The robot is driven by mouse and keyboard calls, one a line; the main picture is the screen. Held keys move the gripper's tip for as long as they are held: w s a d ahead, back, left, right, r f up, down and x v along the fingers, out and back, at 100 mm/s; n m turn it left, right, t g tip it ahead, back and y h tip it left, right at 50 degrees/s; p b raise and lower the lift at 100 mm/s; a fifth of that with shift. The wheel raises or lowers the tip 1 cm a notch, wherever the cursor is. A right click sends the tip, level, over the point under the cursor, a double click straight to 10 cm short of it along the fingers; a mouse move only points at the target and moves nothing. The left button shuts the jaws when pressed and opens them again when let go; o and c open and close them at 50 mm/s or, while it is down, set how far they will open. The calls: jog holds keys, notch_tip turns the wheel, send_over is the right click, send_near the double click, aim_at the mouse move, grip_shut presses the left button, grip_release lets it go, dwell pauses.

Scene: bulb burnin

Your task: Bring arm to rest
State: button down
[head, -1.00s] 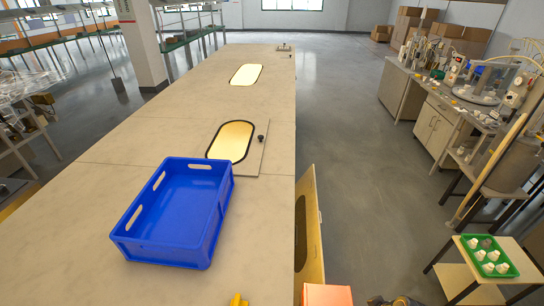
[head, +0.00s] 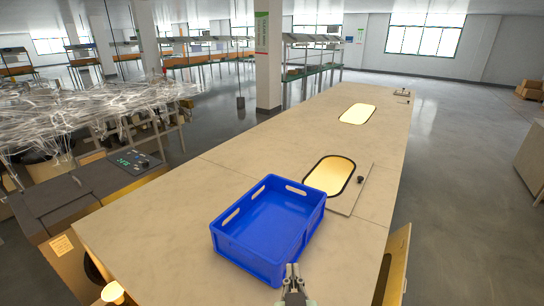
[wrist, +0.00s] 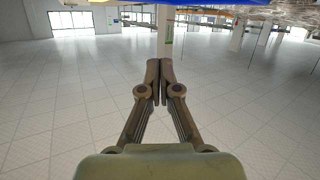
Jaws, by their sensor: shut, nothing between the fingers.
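My gripper (head: 293,283) shows at the bottom of the head view, in front of the near edge of a blue crate (head: 240,243). In the wrist view my gripper (wrist: 160,82) has its two fingers together, with nothing between them. The blue crate looks empty and sits on the long pale bench. A strip of blue shows at the top of the wrist view. The rest of my arm is mostly out of view.
The long bench (head: 225,160) runs away to the back right, with two lit oval openings (head: 330,176). A pillar (head: 268,60) stands behind it. A dark machine (head: 95,185) is at the left. A glowing bulb (head: 112,292) is at the lower left. Open floor lies right.

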jog(key=s+a+r+t+y, duration=0.1)
jog(key=a+r+t, duration=0.1)
jog(key=a+r, duration=0.35)
jog(key=s+f+g+b, duration=0.1)
jog(key=s+f+b, duration=0.2)
jog(key=f, duration=0.4)
jog(key=s+f+g+b, duration=0.2)
jog(key=s+f+b, duration=0.1)
jog(key=f, duration=0.4)
jog(key=s+a+f+g+b, duration=0.1)
jog(key=s+f+b, duration=0.3)
jog(key=f, duration=0.4)
jog(key=shift+s+f+g+y+b, duration=0.1)
jog(key=shift+g+y+b, duration=0.2)
jog(key=shift+b, duration=0.3)
notch_tip(320, 180, up, 20)
jog(key=p, duration=2)
jog(key=shift+r+p, duration=0.25)
jog(key=shift+p, duration=0.05)
